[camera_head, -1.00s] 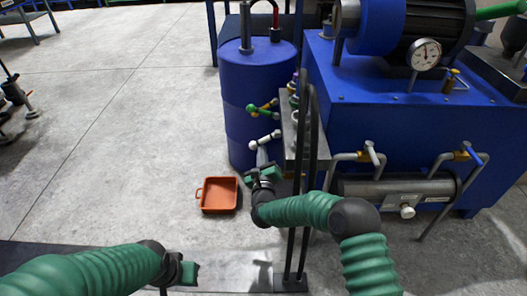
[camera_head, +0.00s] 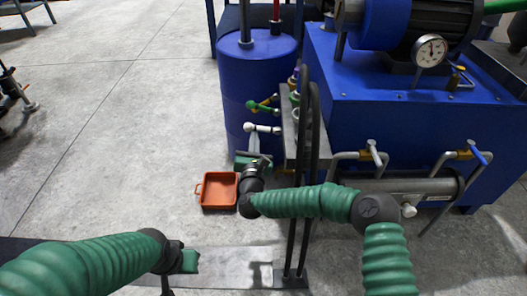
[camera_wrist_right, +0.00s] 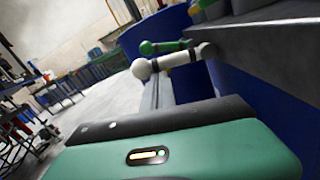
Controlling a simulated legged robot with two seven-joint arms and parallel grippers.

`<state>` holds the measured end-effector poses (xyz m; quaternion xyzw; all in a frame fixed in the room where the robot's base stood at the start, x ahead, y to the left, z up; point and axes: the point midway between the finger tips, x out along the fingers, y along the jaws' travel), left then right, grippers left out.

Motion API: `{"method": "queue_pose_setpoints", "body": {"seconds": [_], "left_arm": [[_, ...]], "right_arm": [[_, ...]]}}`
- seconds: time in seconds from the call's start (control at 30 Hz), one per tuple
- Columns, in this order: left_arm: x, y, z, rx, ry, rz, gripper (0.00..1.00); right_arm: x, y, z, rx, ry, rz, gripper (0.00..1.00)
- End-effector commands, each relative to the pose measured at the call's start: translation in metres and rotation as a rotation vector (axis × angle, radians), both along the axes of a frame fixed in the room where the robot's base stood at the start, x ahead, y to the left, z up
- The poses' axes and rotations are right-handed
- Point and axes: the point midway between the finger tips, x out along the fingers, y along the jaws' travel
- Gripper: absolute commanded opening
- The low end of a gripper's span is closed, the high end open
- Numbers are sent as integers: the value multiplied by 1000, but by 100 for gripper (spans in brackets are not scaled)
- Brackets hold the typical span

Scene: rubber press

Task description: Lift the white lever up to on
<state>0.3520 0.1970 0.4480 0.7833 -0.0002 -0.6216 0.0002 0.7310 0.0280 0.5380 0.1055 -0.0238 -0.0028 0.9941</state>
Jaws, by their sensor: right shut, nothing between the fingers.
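The white lever (camera_head: 263,128) sticks out left from the grey panel of the stand, its ball end slightly higher than its right end. In the right wrist view the lever (camera_wrist_right: 178,59) and its round white knob (camera_wrist_right: 141,68) lie just beyond my fingers. My right gripper (camera_head: 254,143) is shut and empty, pointing up under the lever near the knob. In the right wrist view its grey fingers (camera_wrist_right: 158,88) reach the lever's underside and seem to touch it. My left gripper (camera_head: 190,261) is low at the left, away from the lever; its jaws are unclear.
A green lever (camera_head: 260,107) sits just above the white one, and shows in the wrist view too (camera_wrist_right: 163,46). A blue drum (camera_head: 232,90) stands behind, black upright bars (camera_head: 305,190) to the right. An orange tray (camera_head: 219,207) lies on the floor. Open floor is left.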

Motion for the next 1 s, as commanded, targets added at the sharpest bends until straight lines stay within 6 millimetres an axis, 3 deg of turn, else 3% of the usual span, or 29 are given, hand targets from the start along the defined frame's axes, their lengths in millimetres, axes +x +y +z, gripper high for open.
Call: {"method": "queue_pose_setpoints", "body": {"seconds": [0.3,1.0], "left_arm": [[0,0,4,0,0,0,0],[0,0,3,0,0,0,0]], "right_arm": [[0,0,13,67,0,0,0],[0,0,14,64,0,0,0]]}}
